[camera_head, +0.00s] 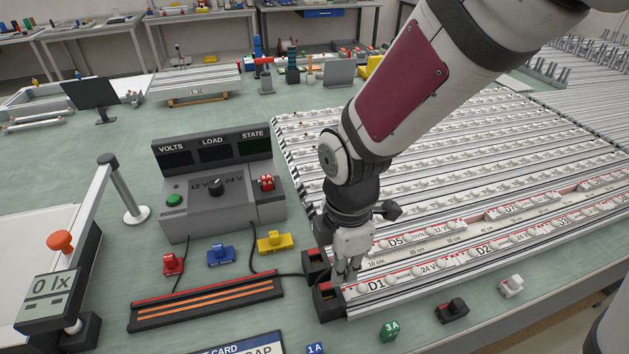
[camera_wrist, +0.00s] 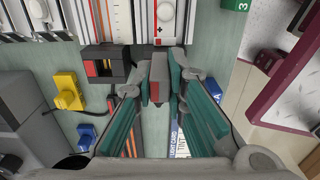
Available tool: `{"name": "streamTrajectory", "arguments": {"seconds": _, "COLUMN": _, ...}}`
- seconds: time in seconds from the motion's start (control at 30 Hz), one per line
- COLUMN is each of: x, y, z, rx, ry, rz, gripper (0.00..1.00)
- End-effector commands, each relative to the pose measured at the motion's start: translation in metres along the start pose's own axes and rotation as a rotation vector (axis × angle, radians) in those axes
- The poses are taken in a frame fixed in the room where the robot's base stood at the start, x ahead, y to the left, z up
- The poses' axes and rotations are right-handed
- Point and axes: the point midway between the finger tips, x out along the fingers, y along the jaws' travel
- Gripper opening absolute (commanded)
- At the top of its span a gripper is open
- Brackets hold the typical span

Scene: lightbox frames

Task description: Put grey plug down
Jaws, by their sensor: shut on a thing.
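In the wrist view my gripper (camera_wrist: 159,88) is shut on a small grey plug (camera_wrist: 158,86) with a reddish face, held between the two fingertips. In the head view the fingers mostly hide the plug. I cannot tell whether it touches the panel or a block. One dark connector block (camera_head: 327,303) with a red inside sits just left of the fingertips; connector blocks also show in the wrist view (camera_wrist: 103,66).
A grey power unit (camera_head: 222,192) stands left. Red (camera_head: 173,264), blue (camera_head: 220,256) and yellow (camera_head: 274,242) plugs lie before it, near a black rail with orange strips (camera_head: 207,300). A black piece (camera_head: 452,311) and a white piece (camera_head: 510,286) lie near the front edge.

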Motion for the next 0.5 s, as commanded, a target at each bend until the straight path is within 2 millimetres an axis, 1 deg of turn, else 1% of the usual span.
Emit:
{"name": "streamTrajectory", "arguments": {"seconds": 0.03, "x": 0.002, "y": 0.011, "z": -0.003, "rx": -0.002, "ry": 0.001, "rz": 0.000, "gripper": 0.00}}
{"name": "streamTrajectory", "arguments": {"seconds": 0.1, "x": 0.003, "y": 0.026, "z": -0.008, "rx": -0.003, "ry": 0.001, "rz": 0.000, "gripper": 0.00}}
{"name": "streamTrajectory", "arguments": {"seconds": 0.2, "x": 0.005, "y": 0.048, "z": -0.014, "rx": 0.000, "ry": 0.001, "rz": -0.001, "gripper": 0.00}}
{"name": "streamTrajectory", "arguments": {"seconds": 0.3, "x": 0.006, "y": 0.064, "z": -0.019, "rx": -0.001, "ry": 0.001, "rz": 0.000, "gripper": 0.00}}
{"name": "streamTrajectory", "arguments": {"seconds": 0.4, "x": 0.007, "y": 0.073, "z": -0.021, "rx": 0.000, "ry": 0.000, "rz": -0.001, "gripper": 0.00}}
{"name": "streamTrajectory", "arguments": {"seconds": 0.5, "x": 0.010, "y": 0.076, "z": -0.022, "rx": 0.000, "ry": 0.000, "rz": -0.001, "gripper": 0.00}}
